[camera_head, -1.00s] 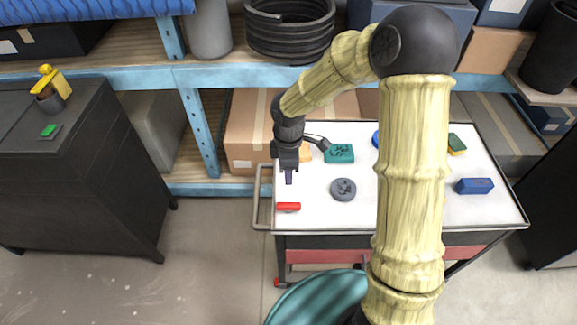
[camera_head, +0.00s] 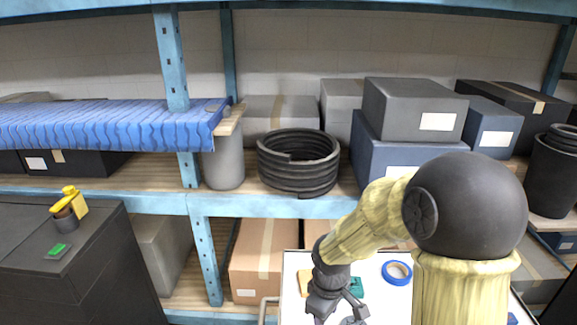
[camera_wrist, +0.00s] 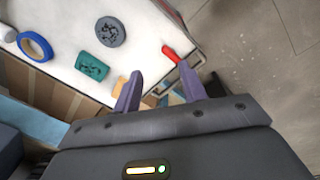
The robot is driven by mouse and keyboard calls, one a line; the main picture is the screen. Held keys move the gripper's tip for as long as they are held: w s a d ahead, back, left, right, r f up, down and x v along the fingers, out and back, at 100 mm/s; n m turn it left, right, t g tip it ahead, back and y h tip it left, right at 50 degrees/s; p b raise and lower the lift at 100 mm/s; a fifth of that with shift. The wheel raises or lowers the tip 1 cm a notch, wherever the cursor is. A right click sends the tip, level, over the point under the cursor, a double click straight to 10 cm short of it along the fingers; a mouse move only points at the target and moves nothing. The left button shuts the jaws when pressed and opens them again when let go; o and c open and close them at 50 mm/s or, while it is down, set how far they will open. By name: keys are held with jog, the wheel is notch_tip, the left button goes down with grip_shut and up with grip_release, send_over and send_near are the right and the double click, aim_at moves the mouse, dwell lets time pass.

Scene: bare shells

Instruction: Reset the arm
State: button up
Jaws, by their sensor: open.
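My gripper (camera_wrist: 157,88) is open, with its two purple-grey fingers apart and nothing between them in the wrist view. In the head view my gripper (camera_head: 338,318) is at the bottom edge, partly cut off.
A blue tape ring (camera_head: 397,273) lies on the cart top. Behind stand blue shelves (camera_head: 110,203) with boxes (camera_head: 415,110) and a coiled black hose (camera_head: 298,160). A dark cabinet (camera_head: 75,265) with a yellow item (camera_head: 70,202) stands at left. Bare floor (camera_wrist: 265,70) lies beside the cart.

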jog(key=s+d+r+m+t+p, duration=0.1)
jog(key=s+d+r+m, duration=0.5)
jog(key=m, duration=0.4)
jog(key=shift+s+d+t+p, duration=0.3)
jog(key=shift+s+d+t, duration=0.1)
jog(key=shift+s, duration=0.4)
